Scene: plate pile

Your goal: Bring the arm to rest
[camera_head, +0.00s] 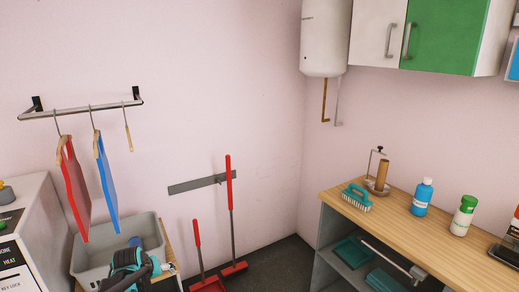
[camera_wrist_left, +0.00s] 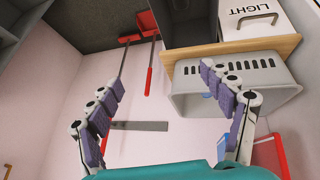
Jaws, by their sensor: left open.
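My left arm's dark and teal end shows low at the left in the head view, with the left gripper (camera_head: 140,264) in front of the grey crate. In the left wrist view the left gripper (camera_wrist_left: 162,76) has its two purple-padded fingers spread wide with nothing between them. The right finger overlaps the view of the grey crate (camera_wrist_left: 183,106); I cannot tell the gap between them. My right gripper is in neither view. No pile of plates shows.
The grey crate (camera_head: 91,262) stands at the left below hanging red (camera_head: 75,190) and blue (camera_head: 106,183) boards. A red broom (camera_head: 230,205) and dustpan (camera_head: 207,285) stand by the wall. A wooden-topped shelf (camera_head: 400,222) with bottles is at the right.

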